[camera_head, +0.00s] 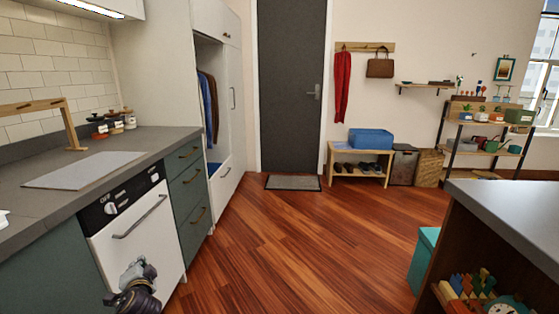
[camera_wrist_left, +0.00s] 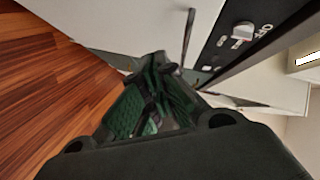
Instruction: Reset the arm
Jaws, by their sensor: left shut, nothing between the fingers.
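My left gripper (camera_head: 135,280) shows at the bottom left of the head view, in front of the white dishwasher (camera_head: 140,232). Its fingers (camera_wrist_left: 155,105) are dark and closed together in the left wrist view, with nothing between them. The dishwasher front and its black control panel also show in the left wrist view (camera_wrist_left: 150,25), beyond the fingers. I cannot tell the exact gap between gripper and dishwasher. My right gripper is in neither view.
A grey counter (camera_head: 160,139) with a flat board (camera_head: 85,170) runs along the left. A dark-topped island (camera_head: 510,205) stands at the right, with a teal box (camera_head: 424,262) beside it. Open wooden floor (camera_head: 300,240) lies between, leading to a mat (camera_head: 293,183) and a dark door (camera_head: 290,90).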

